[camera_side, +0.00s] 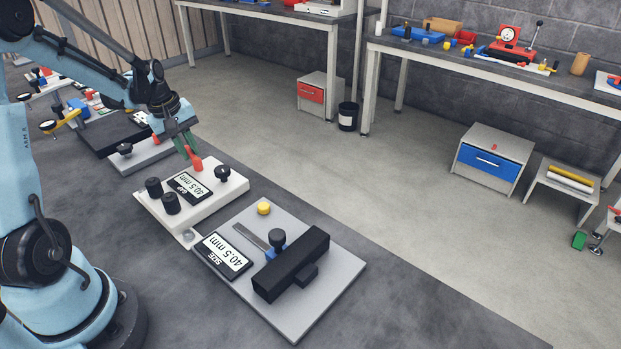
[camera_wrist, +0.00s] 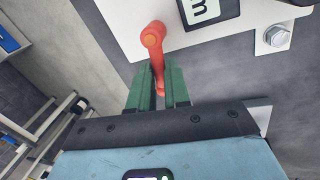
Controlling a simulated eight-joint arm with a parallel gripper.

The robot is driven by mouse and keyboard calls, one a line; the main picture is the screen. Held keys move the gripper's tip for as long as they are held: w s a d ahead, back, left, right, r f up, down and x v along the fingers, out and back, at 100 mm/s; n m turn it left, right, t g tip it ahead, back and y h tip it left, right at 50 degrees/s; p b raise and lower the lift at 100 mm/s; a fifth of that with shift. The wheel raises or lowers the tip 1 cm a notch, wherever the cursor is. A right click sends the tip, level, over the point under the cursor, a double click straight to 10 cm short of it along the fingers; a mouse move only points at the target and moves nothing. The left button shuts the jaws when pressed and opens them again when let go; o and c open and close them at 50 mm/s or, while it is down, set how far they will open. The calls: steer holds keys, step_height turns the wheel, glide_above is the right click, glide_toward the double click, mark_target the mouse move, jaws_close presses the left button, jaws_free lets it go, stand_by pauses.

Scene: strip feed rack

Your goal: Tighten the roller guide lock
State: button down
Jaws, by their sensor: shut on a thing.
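The roller guide lock is a red-orange lever (camera_side: 197,164) at the back edge of a white plate (camera_side: 232,190). In the wrist view the lever (camera_wrist: 153,38) has a round top, and its lower arm runs between my green fingers. My gripper (camera_side: 189,153) is shut on this arm; it also shows in the wrist view (camera_wrist: 160,86). The plate carries black rollers (camera_side: 170,204), a black knob (camera_side: 222,172) and a label (camera_side: 188,186) reading 40.5 mm. The lever's foot is partly hidden by the fingers.
A grey plate (camera_side: 330,270) in front holds a black block (camera_side: 290,264), a blue-black knob (camera_side: 277,239), a yellow button (camera_side: 264,208) and another 40.5 mm label (camera_side: 223,256). A hex bolt (camera_wrist: 277,37) sits near the white plate's corner. Further fixtures stand behind; the bench's right edge is clear.

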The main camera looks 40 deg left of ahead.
steer(key=shift+w, duration=0.1)
steer(key=m, duration=0.2)
steer(key=w+m, duration=0.1)
steer(key=shift+d+m+h, duration=0.1)
steer(key=shift+m+h, duration=0.2)
steer(key=shift+m, duration=0.1)
steer(key=m, duration=0.1)
steer(key=w+m, duration=0.1)
steer(key=m, duration=0.2)
steer(key=shift+w+d+g+h, duration=0.15)
steer(key=shift+d+g+h, duration=0.25)
steer(key=m, duration=0.2)
steer(key=d+m, duration=0.1)
steer(key=m, duration=0.1)
steer(key=shift+w+g, duration=0.3)
steer(key=shift+w, duration=0.1)
steer(key=shift+w+d+m+g, duration=0.1)
steer(key=shift+d+m+g, duration=0.2)
steer(key=shift+m, duration=0.75)
steer(key=shift+w+d+m+g, duration=0.1)
steer(key=shift+d+m, duration=0.25)
steer(key=shift+m, duration=0.7)
steer(key=c, duration=1.1)
jaws_free()
